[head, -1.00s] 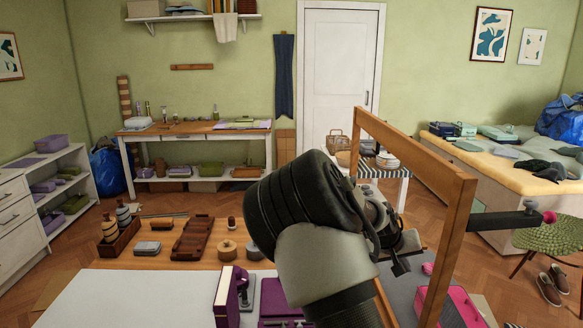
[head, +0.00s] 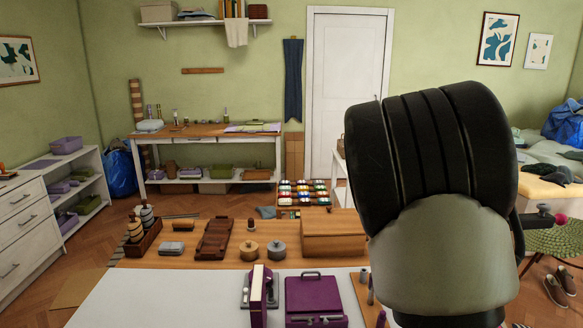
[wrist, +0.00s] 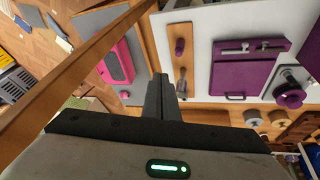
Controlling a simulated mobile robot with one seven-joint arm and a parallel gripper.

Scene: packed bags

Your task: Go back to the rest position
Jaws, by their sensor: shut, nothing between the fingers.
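My gripper (wrist: 165,88) shows in the wrist view with its dark fingers together and nothing between them. It is above the work table near the table's edge, apart from the objects there. In the head view my arm fills the right of the picture and hides the gripper.
A purple case (head: 316,297) and a purple upright block (head: 260,293) stand on the white table top (head: 180,300). A wooden box (head: 333,233) is behind them.

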